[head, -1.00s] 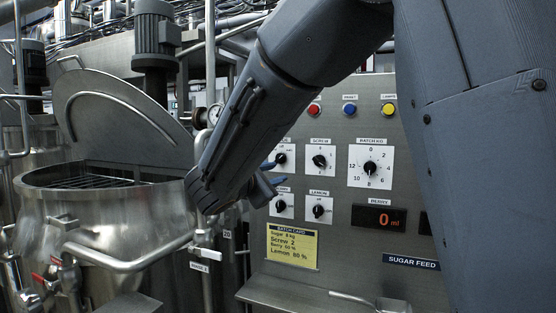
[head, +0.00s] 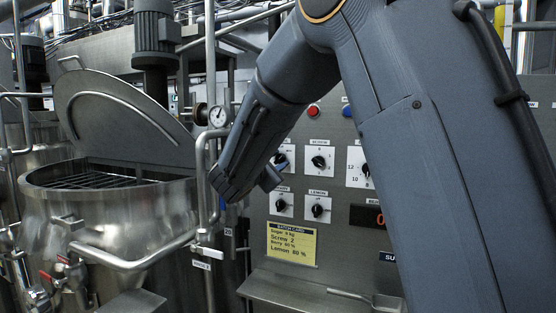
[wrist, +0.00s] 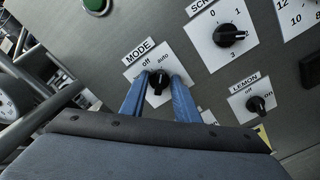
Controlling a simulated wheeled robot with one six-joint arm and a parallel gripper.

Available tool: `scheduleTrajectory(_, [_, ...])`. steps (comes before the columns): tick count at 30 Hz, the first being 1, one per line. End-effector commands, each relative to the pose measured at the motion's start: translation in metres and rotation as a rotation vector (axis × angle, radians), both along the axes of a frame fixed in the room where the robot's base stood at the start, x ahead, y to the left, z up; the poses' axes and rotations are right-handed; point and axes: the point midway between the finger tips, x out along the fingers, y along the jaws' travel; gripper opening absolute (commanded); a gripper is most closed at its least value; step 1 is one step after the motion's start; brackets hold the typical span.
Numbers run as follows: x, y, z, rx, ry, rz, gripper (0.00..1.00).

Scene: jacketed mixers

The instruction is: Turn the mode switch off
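The mode switch (wrist: 160,82) is a black knob on a white plate labelled MODE, with "off" at its left and "auto" at its right, in the middle of the wrist view. I cannot tell which label its pointer faces. My gripper (wrist: 160,79) has two blue fingers, one on each side of the knob. The fingers stand apart and straddle it, with what looks like a small gap on each side. In the head view the mode plate (head: 290,153) is partly hidden behind my gripper.
The screw knob (wrist: 229,36) and the lemon knob (wrist: 256,104) sit close by on the same steel panel. A green button (wrist: 96,5) is above. Left of the panel are pipes, a gauge (head: 218,116) and an open steel kettle (head: 110,225). A yellow batch card (head: 292,243) is below.

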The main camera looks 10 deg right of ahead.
Motion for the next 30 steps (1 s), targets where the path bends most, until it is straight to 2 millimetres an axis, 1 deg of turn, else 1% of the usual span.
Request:
scheduleTrajectory(2, [-0.0001, 0.0001, -0.0001, 0.0, 0.0, 0.0, 0.28])
scheduleTrajectory(5, [-0.0002, 0.0001, -0.0001, 0.0, 0.0, 0.0, 0.13])
scheduleTrajectory(7, [-0.0002, 0.0001, -0.0001, 0.0, 0.0, 0.0, 0.01])
scheduleTrajectory(8, [-0.0002, 0.0001, -0.0001, 0.0, 0.0, 0.0, 0.0])
scheduleTrajectory(15, [-0.0002, 0.0, -0.0004, -0.006, 0.005, -0.001, 0.0])
scheduleTrajectory(20, [-0.0001, 0.0001, -0.0008, -0.042, 0.032, -0.001, 0.0])
scheduleTrajectory(26, [0.0002, 0.0005, -0.0011, -0.141, 0.103, -0.001, 0.0])
scheduleTrajectory(30, [0.0004, 0.0009, -0.0005, -0.236, 0.172, 0.0, 0.0])
